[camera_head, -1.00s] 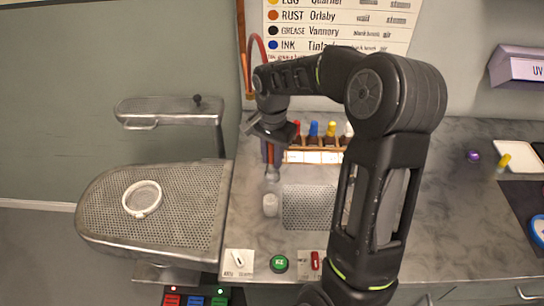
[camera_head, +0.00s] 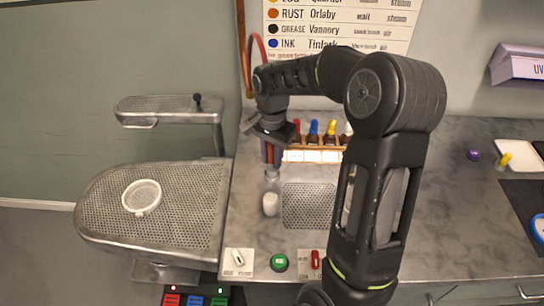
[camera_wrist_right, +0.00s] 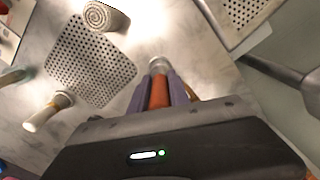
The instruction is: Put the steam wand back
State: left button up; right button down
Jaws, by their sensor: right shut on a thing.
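The steam wand has an orange-red grip (camera_wrist_right: 159,92) and a pale metal end (camera_wrist_right: 158,64), which also shows in the head view (camera_head: 271,178). My right gripper (camera_head: 271,158) points down over the counter's left part, and its two purple-grey fingers are shut on the grip, one on each side. The wand stands roughly upright, metal end down. I cannot tell whether that end touches anything. A red-orange hose (camera_head: 250,60) loops by the wall behind the gripper. My left gripper is not in view.
A perforated plate (camera_head: 308,206) and a white roll (camera_head: 270,204) lie just in front of the wand. A rack of dropper bottles (camera_head: 312,156) stands close right. The perforated ironing board (camera_head: 185,215), holding a white ring (camera_head: 141,197), is at left. My right arm hides part of the counter.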

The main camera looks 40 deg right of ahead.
jog(key=shift+f, duration=0.1)
jog(key=shift+f+b, duration=0.45)
jog(key=shift+f, duration=0.05)
jog(key=shift+f, duration=0.25)
dwell(0.5)
jog(key=c, duration=1.2)
grip_release()
jog(key=shift+o, duration=0.7)
jog(key=shift+o, duration=1.1)
jog(key=shift+r, duration=0.1)
